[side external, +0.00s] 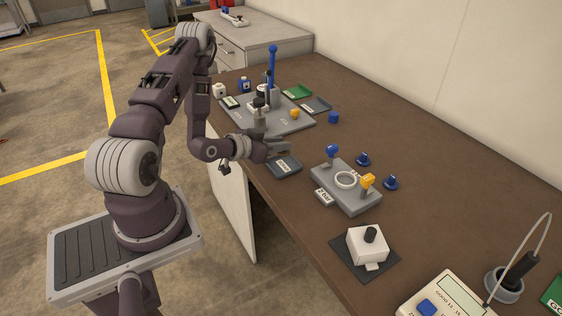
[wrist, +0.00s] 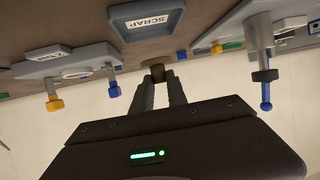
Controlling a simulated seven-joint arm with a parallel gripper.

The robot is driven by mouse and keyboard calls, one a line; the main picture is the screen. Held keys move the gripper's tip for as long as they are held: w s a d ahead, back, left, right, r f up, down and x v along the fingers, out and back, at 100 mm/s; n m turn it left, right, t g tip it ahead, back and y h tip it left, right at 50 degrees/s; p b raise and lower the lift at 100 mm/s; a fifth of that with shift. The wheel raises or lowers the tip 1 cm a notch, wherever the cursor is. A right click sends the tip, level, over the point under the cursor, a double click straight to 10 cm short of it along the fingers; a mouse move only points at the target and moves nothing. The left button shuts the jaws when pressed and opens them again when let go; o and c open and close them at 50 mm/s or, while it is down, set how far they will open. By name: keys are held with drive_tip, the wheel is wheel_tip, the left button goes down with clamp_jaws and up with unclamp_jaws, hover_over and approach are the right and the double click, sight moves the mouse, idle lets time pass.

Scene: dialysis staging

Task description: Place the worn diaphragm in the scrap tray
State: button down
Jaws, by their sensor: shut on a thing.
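My gripper (side external: 284,148) is over the near edge of the brown table, close to the scrap tray. In the wrist view my gripper (wrist: 158,82) is shut on a small dark brown piece, taken to be the worn diaphragm (wrist: 157,71), held between the fingertips. In the side view the piece cannot be made out at the fingers.
A grey fixture (side external: 330,192) with a white ring and blue and yellow clamps stands right of the tray. A larger grey station (side external: 290,127) with a tall blue-handled post is behind my gripper. Two blue knobs, a white block (side external: 366,246) and a meter stand farther right.

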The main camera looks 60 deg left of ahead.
sight(279, 168)
wheel_tip(279, 168, down, 5)
drive_tip(key=shift+f, duration=0.2)
drive_tip(key=shift+f, duration=0.15)
drive_tip(key=c, duration=1.3)
unclamp_jaws()
